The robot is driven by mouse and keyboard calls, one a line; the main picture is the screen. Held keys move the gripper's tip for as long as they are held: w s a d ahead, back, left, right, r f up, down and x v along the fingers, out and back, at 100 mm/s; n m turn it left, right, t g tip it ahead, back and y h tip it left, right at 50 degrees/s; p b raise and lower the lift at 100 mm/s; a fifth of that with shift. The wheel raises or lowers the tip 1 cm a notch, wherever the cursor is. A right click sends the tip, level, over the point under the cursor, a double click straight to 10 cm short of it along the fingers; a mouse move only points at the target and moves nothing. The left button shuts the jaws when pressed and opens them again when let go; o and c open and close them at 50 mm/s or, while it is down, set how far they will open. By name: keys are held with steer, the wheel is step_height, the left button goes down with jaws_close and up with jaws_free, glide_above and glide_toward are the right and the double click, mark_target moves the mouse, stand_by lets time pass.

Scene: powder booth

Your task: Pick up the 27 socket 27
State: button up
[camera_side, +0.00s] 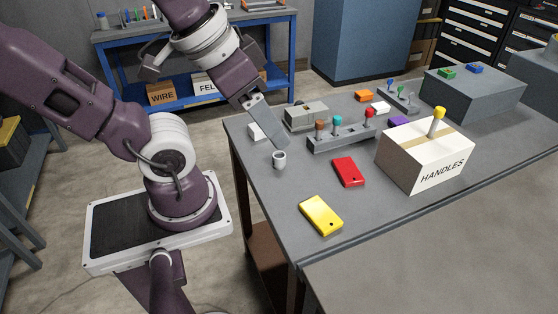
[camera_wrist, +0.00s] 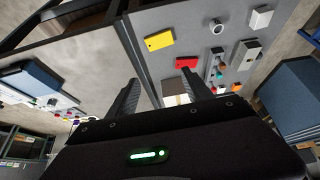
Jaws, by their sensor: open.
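The socket (camera_side: 279,159) is a small light grey cylinder standing upright near the table's left edge. In the wrist view the socket (camera_wrist: 216,26) shows its dark round opening, beyond and to the right of the fingertips. My gripper (camera_side: 281,142) is above the table, tilted downward, its grey fingers overlapping one another in the side view. Their tips appear close to the socket there, but the actual gap is unclear. In the wrist view my gripper (camera_wrist: 159,77) has its fingers spread wide with nothing held between them. The number on the socket is too small to read.
A red case (camera_side: 348,172) and a yellow case (camera_side: 321,215) lie to the right. A white block (camera_side: 259,131), a grey box (camera_side: 306,116) and a rack with coloured knobs (camera_side: 341,137) stand behind. The HANDLES box (camera_side: 424,160) is farther right.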

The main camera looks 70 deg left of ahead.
steer(key=w+a+f+n+g, duration=0.2)
steer(key=w+a+f+n, duration=0.15)
steer(key=w+n, duration=0.2)
steer(key=n+g, duration=0.3)
steer(key=n, duration=0.8)
glide_above(279, 155)
steer(key=d, duration=0.1)
steer(key=f, duration=1)
steer(key=w+f, duration=0.1)
steer(key=f, duration=0.4)
steer(key=shift+f, duration=0.4)
steer(key=shift+n+g, duration=0.25)
steer(key=shift+g, duration=0.05)
steer(key=f, duration=0.5)
steer(key=s+a+f, duration=0.1)
steer(key=f, duration=0.2)
steer(key=shift+r, duration=0.1)
jaws_close()
